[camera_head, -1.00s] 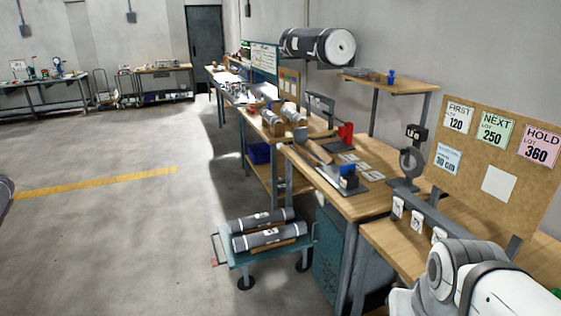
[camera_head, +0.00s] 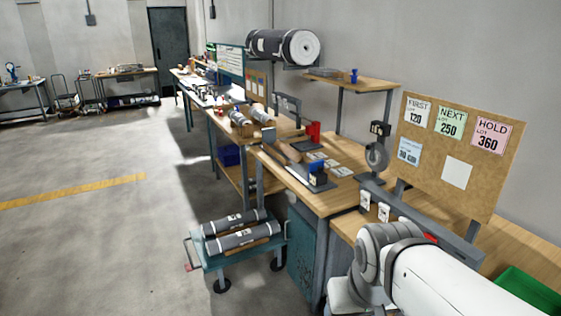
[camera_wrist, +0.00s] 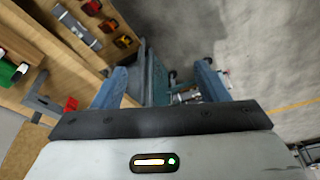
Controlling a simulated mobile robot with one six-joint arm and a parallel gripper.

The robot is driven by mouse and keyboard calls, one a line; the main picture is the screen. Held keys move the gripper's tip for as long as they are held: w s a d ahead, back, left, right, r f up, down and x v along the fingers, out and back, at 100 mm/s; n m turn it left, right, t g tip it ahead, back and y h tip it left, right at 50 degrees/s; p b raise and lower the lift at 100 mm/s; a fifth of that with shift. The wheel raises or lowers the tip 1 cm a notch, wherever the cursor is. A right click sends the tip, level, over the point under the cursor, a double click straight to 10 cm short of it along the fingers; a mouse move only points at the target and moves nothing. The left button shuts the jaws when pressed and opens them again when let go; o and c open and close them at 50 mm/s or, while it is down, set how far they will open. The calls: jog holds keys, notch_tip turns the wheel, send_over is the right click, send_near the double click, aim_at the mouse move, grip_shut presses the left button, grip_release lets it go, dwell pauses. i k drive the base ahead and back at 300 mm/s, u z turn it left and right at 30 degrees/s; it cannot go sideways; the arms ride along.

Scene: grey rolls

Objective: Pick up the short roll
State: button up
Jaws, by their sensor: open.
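Two dark grey rolls with pale bands lie side by side on a low teal cart in the head view. The far roll (camera_head: 234,223) looks slightly shorter than the near roll (camera_head: 242,238). Smaller rolls (camera_head: 240,117) sit on the bench behind, and a big thick roll (camera_head: 282,46) rests on a wall bracket. I cannot tell for sure which is the short roll. In the wrist view my gripper (camera_wrist: 163,82) is open, its two blue-grey fingers apart with nothing held. Small, partly hidden rolls show far beyond the fingers.
The teal cart (camera_head: 211,260) has wheels and stands beside a teal cabinet (camera_head: 302,255) under the workbench (camera_head: 322,193). A card board (camera_head: 458,155) and a green bin (camera_head: 530,291) are at right. The floor left of the cart is clear.

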aim_at(212, 228)
jog(key=u, duration=0.2)
jog(key=i, duration=0.5)
jog(key=u, duration=0.55)
jog(key=i, duration=2.6)
jog(key=z, duration=0.4)
jog(key=k, duration=0.9)
jog(key=z, duration=0.2)
jog(key=i, duration=0.9)
jog(key=u, duration=0.05)
